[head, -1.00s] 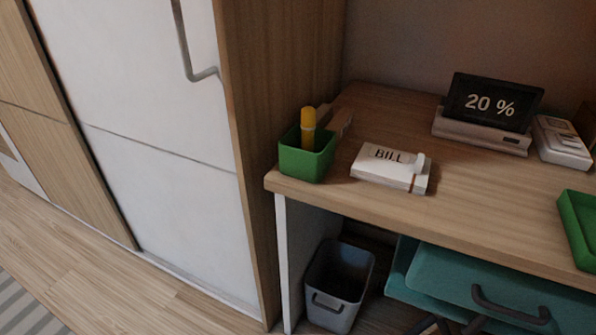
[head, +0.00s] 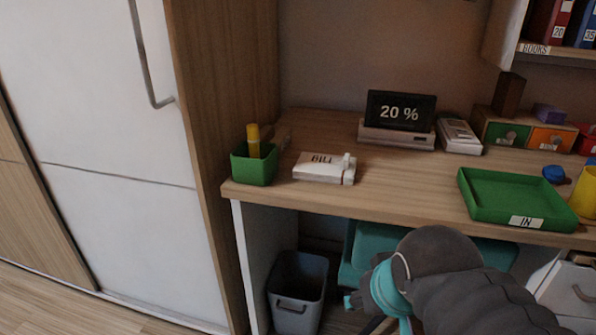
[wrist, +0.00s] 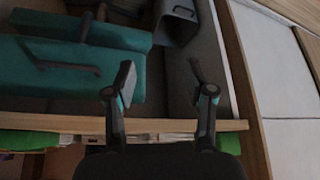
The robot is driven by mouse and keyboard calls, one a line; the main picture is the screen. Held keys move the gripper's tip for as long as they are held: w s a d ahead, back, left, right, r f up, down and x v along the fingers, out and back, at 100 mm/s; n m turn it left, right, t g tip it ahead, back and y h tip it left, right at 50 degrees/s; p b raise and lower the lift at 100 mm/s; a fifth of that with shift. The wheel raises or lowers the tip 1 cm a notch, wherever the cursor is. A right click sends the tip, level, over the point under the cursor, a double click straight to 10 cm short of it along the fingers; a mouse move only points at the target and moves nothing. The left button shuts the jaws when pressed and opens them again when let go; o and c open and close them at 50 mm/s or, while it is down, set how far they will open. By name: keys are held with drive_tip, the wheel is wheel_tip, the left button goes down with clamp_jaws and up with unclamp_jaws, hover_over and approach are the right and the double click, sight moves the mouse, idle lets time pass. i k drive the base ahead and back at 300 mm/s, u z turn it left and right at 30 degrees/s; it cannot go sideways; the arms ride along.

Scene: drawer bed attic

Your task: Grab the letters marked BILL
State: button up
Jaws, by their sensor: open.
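The white letters marked BILL (head: 322,170) lie as a flat bundle with a reddish-brown band on the desk, near its front left edge. They lie just right of a green holder (head: 252,168) with a yellow item standing in it. My arm reaches in from the lower right of the head view, below and in front of the desk. My gripper (wrist: 160,80) shows in the wrist view with its two fingers apart and nothing between them. Its fingertips are mostly hidden in the head view. The letters cannot be made out for certain in the wrist view.
The wooden desk (head: 400,190) carries a 20 % display (head: 398,112) at the back and a green IN tray (head: 515,192) at the right. A teal chair (wrist: 65,75) and grey bin (head: 296,290) stand below. A tall wardrobe (head: 110,130) stands left.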

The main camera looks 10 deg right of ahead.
sight(340, 170)
drive_tip(key=u, duration=2.3)
drive_tip(key=i, duration=2)
drive_tip(key=z, duration=3.65)
